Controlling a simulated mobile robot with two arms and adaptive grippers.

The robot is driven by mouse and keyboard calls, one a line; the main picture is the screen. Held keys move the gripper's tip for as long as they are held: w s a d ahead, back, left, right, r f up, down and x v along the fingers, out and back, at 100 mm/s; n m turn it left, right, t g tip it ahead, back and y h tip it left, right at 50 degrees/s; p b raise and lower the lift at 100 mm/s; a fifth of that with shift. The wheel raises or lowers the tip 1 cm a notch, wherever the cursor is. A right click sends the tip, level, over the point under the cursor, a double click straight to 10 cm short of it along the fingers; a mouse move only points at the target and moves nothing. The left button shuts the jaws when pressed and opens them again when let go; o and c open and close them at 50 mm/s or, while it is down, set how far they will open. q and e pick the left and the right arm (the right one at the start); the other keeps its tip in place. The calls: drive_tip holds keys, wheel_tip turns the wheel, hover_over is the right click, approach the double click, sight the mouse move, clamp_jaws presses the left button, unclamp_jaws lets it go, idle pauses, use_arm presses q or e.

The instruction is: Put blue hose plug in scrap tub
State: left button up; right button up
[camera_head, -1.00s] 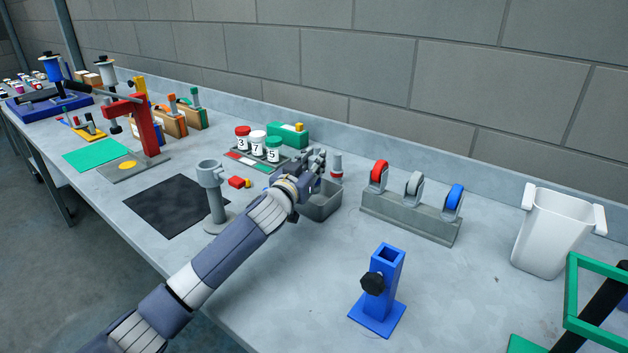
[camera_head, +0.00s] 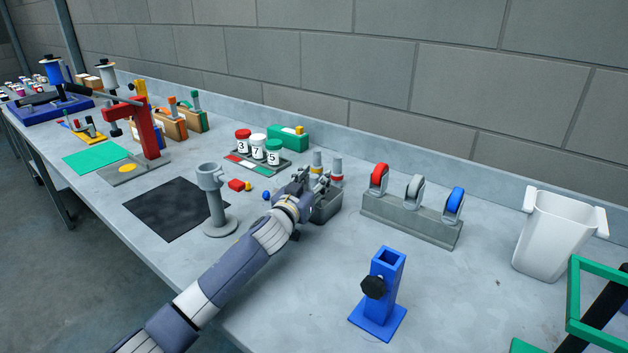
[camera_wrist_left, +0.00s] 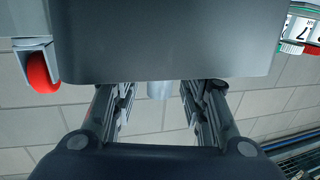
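A small round blue piece (camera_head: 266,195), which looks like the hose plug, lies on the bench left of my left gripper. A large grey surface (camera_wrist_left: 165,40) fills the top there, perhaps the tub. My right gripper is not in view.
Numbered jars (camera_head: 257,150) stand behind. A three-wheel rack (camera_head: 410,215), blue post (camera_head: 380,295) and white bin (camera_head: 560,235) are to the right. The front middle of the bench is clear.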

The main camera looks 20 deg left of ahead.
use_arm(q)
drive_tip(key=shift+r, duration=0.15)
drive_tip(key=shift+s+f, duration=0.2)
drive_tip(key=s, duration=0.6)
drive_tip(key=s+a+b, duration=0.1)
drive_tip(key=s, duration=0.3)
drive_tip(key=shift+a, duration=0.1)
drive_tip(key=shift+s+a+r, duration=0.1)
drive_tip(key=shift+s+r, duration=0.05)
drive_tip(key=shift+s, duration=0.65)
drive_tip(key=shift+r, duration=0.1)
